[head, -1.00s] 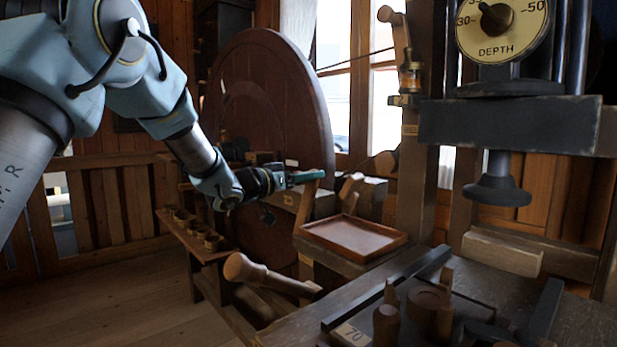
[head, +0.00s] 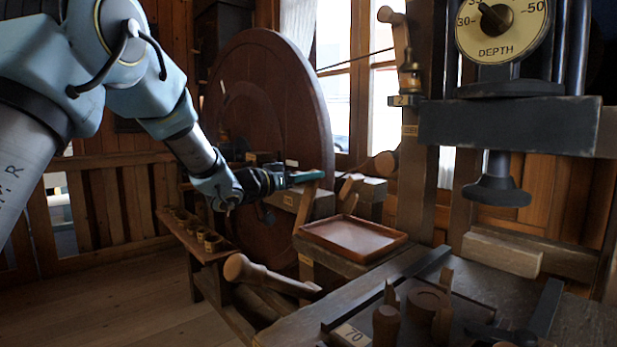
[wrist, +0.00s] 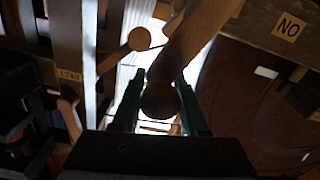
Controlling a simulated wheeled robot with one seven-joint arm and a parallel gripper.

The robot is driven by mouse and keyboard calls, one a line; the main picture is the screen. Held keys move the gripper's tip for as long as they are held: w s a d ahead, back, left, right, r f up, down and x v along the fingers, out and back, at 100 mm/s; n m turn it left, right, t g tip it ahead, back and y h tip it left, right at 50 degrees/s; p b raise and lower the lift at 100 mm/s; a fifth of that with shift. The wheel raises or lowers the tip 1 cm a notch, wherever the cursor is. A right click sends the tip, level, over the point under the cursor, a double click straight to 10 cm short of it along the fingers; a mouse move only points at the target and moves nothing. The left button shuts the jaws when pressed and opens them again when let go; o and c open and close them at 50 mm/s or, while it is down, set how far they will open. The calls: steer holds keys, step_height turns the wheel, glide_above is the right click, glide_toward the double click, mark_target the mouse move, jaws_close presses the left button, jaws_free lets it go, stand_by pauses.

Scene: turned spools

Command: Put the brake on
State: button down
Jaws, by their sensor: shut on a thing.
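My gripper (head: 306,177) is at the right front of a large dark wooden wheel (head: 275,110) in the head view. Its green fingers reach to the right, at the top of an upright wooden lever (head: 306,202). In the wrist view, the fingers stand on both sides of the round end of this wooden handle (wrist: 190,55), and the gripper is shut on it. The bar runs up and right from the fingers in that view. The lower end of the lever is hidden. I cannot read a label naming it as the brake.
A shallow wooden tray (head: 355,238) stands right of the lever. A bench (head: 400,290) with turned pieces is in front. Another wooden handle (head: 262,272) juts out below my gripper. A press with a depth dial (head: 497,28) stands at right.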

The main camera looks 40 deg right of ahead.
steer(key=shift+w+r+p, duration=0.35)
steer(key=shift+w+p, duration=0.15)
steer(key=shift+p, duration=0.2)
steer(key=w+n+p, duration=0.7)
steer(key=w+p, duration=0.3)
steer(key=p, duration=0.2)
steer(key=shift+w+d, duration=0.25)
steer(key=shift+w, duration=0.15)
steer(key=shift+w+f, duration=0.1)
steer(key=shift+c, duration=2.1)
jaws_free()
steer(key=shift+f, duration=0.1)
steer(key=a+b, duration=0.3)
steer(key=a, duration=0.7)
steer(key=shift+w+a, duration=0.25)
steer(key=shift+a, duration=0.1)
